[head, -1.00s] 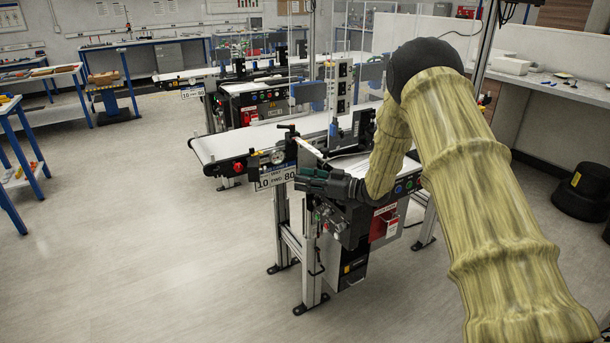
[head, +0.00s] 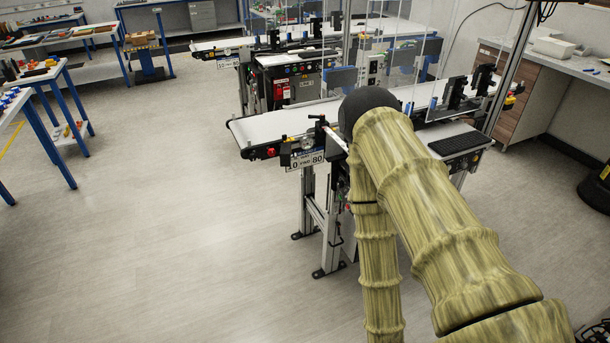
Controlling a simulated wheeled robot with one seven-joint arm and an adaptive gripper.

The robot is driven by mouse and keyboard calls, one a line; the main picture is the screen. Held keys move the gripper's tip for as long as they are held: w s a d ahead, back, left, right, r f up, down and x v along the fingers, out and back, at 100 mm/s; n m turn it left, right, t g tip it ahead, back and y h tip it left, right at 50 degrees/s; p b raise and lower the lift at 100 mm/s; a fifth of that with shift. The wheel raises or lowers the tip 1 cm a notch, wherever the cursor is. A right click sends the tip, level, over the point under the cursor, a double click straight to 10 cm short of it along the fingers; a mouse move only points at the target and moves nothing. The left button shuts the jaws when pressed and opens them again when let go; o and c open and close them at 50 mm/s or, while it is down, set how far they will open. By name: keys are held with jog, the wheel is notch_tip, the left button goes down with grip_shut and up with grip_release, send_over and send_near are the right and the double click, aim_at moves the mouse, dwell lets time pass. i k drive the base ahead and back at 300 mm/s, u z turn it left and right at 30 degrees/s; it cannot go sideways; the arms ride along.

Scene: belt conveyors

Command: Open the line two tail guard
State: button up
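The nearer conveyor (head: 268,126) has a white belt whose rounded end points left. A sign (head: 306,160) with numbers and a red button (head: 271,152) are near that end. A second conveyor (head: 223,45) with a white belt stands behind it. Clear upright panels (head: 414,65) stand above the belts. I cannot tell which conveyor is line two or which part is its tail guard.
Blue-legged benches (head: 45,92) stand at the left. A counter with wooden drawers (head: 499,85) is at the right, with a black round object (head: 594,185) near the right edge. The grey floor (head: 150,210) left of the conveyors is clear.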

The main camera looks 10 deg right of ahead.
aim_at(285, 154)
jog(key=u, duration=0.1)
jog(key=k, duration=0.35)
jog(key=z, duration=0.65)
jog(key=i, duration=1.5)
jog(key=u, duration=0.85)
